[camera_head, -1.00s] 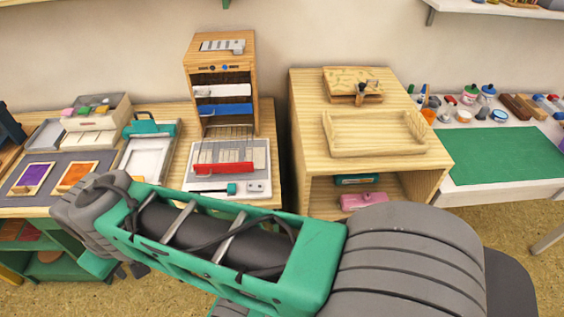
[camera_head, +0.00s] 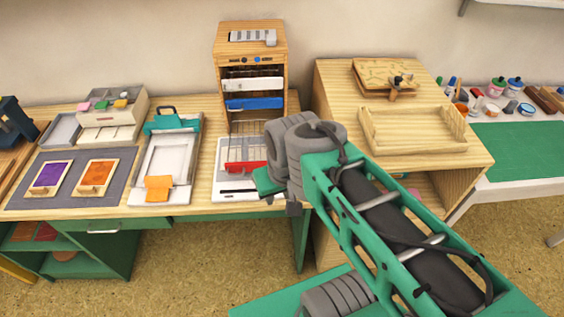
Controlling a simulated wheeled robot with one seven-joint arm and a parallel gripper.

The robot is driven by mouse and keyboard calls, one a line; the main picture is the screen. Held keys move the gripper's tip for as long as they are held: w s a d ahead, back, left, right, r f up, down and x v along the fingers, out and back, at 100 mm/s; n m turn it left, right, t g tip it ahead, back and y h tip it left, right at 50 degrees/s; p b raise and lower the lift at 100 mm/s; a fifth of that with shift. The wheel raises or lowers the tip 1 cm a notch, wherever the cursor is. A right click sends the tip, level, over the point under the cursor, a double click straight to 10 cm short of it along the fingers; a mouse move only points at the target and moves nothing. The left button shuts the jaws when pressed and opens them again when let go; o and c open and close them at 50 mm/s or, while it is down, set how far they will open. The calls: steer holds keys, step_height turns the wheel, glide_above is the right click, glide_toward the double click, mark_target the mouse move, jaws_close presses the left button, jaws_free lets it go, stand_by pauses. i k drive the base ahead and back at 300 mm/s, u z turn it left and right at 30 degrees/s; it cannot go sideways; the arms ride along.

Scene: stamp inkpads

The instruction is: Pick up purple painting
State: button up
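The purple painting (camera_head: 50,175) is a purple panel in a light wooden frame, lying flat on a grey mat (camera_head: 122,182) at the left of the wooden table. A similar framed orange panel (camera_head: 98,174) lies to its right on the same mat. My gripper (camera_head: 278,205) is at the arm's end, near the table's right front edge, well to the right of the purple painting. Its fingers are mostly hidden behind the wrist, so I cannot see whether they are open or shut.
A drawer box (camera_head: 110,118) sits behind the mat. A wooden rack (camera_head: 252,60) with coloured drawers stands farther right. A wooden cabinet (camera_head: 330,95) and green-topped table (camera_head: 520,150) are at right.

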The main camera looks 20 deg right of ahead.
mark_target(48, 182)
steer(key=u, duration=1.55)
steer(key=i, duration=1.9)
steer(key=u, duration=0.6)
